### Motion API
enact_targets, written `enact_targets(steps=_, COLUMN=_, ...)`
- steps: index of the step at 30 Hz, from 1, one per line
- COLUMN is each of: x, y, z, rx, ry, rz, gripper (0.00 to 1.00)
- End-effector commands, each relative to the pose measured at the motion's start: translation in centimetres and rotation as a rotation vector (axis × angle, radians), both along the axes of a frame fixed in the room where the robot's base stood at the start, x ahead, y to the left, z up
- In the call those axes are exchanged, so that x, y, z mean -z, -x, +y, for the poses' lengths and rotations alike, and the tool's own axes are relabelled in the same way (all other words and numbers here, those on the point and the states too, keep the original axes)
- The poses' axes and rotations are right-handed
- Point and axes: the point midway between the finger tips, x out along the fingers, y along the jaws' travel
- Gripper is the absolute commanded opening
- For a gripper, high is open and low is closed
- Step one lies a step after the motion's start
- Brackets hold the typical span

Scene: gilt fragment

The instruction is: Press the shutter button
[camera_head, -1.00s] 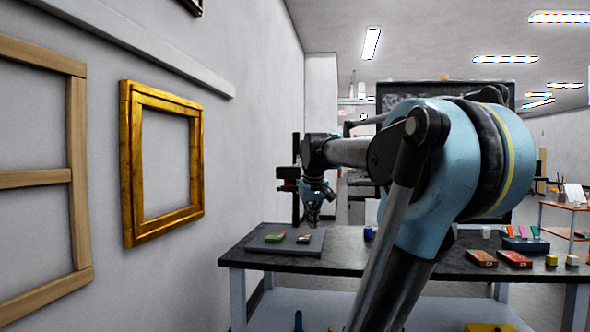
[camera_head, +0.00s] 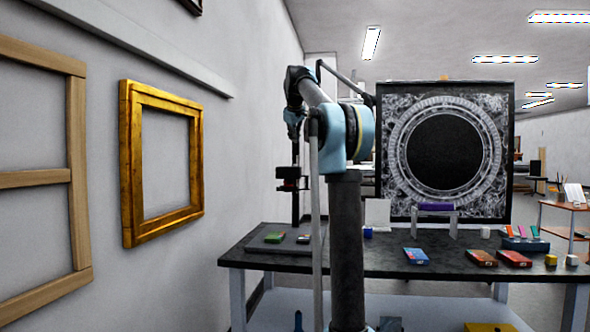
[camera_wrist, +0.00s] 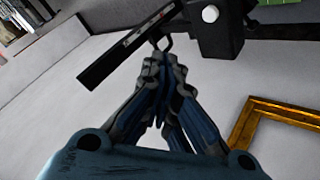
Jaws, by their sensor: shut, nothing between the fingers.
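A black camera-like device (camera_head: 290,181) is mounted on a dark upright post over a grey base board (camera_head: 262,246) at the table's left end. In the wrist view, a black device (camera_wrist: 224,38) with a white round knob and a long dark bar (camera_wrist: 125,45) lies beyond my fingertips. I cannot tell whether this knob is the shutter button. My gripper (camera_wrist: 163,64) is shut and empty, its tips just below the bar; contact is unclear. In the head view my gripper (camera_head: 293,134) hangs above the device, small and partly hard to make out.
The dark table (camera_head: 400,262) holds several boxes and small cups towards the right. A large ornate round-patterned panel (camera_head: 445,150) stands behind. A gilt frame (camera_head: 127,160) hangs on the left wall.

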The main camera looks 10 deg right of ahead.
Motion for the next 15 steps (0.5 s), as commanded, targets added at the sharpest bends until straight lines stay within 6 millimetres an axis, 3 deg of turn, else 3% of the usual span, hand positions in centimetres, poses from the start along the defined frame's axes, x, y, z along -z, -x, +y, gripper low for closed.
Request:
enact_targets(steps=4, x=-0.64, y=-0.88, z=0.11, rx=-0.010, ry=0.010, rz=-0.010, gripper=0.00)
enact_targets(steps=15, x=-0.58, y=-0.90, z=0.13, rx=-0.011, ry=0.010, rz=-0.010, gripper=0.00)
